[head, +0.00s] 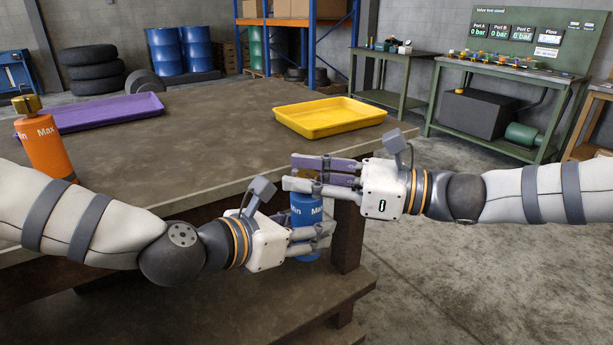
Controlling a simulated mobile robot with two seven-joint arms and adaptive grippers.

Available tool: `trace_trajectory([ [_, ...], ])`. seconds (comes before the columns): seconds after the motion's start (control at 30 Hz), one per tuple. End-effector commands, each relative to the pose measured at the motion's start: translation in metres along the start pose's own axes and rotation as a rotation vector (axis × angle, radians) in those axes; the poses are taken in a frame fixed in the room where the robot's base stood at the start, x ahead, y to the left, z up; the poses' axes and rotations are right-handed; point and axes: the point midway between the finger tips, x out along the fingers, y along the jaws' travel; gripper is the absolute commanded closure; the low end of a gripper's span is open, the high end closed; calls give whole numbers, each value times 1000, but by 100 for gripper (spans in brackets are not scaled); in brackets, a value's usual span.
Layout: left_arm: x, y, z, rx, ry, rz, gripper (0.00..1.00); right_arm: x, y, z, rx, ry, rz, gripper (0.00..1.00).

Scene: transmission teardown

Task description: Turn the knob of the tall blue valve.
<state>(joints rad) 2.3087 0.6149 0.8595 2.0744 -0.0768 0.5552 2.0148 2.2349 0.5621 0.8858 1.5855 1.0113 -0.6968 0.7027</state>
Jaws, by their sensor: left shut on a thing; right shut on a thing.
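My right gripper (292,172), on the arm from the right, is shut at the valve's top, around the brass knob (307,174). The fingers hide most of the knob, so its turn position cannot be told. The valve's bottom end shows below my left fingers.
An orange valve (46,150) with a brass knob stands on the table (215,130) at the left, beside my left arm. A purple tray (105,112) and a yellow tray (330,117) lie further back. The table's middle is clear. A valve test stand (520,45) is at back right.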

Motion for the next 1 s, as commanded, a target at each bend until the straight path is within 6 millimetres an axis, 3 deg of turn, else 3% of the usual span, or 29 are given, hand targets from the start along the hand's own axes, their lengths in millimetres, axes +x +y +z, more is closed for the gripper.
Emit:
trace_trajectory([
  [0.2, 0, -2, 1, 6, -1, -4, 100, -1, -2, 0, -2, 4, 122, 100],
  [0.47, 0, -2, 1, 6, -1, -4, 100, -2, -2, 0, 1, 5, 128, 100],
  [0.5, 0, -2, 0, 6, -1, -4, 100, -2, -2, 0, 1, 5, 127, 72],
  [0.6, 0, -1, 1, 6, -1, -3, 100, -2, -2, 0, 1, 4, 128, 53],
  [0.87, 0, -1, 2, 5, -2, -2, 100, -2, 0, 0, 1, 4, 130, 53],
  [1.0, 0, -1, 2, 5, -3, -1, 100, -14, -3, 0, 2, 4, 127, 53],
])
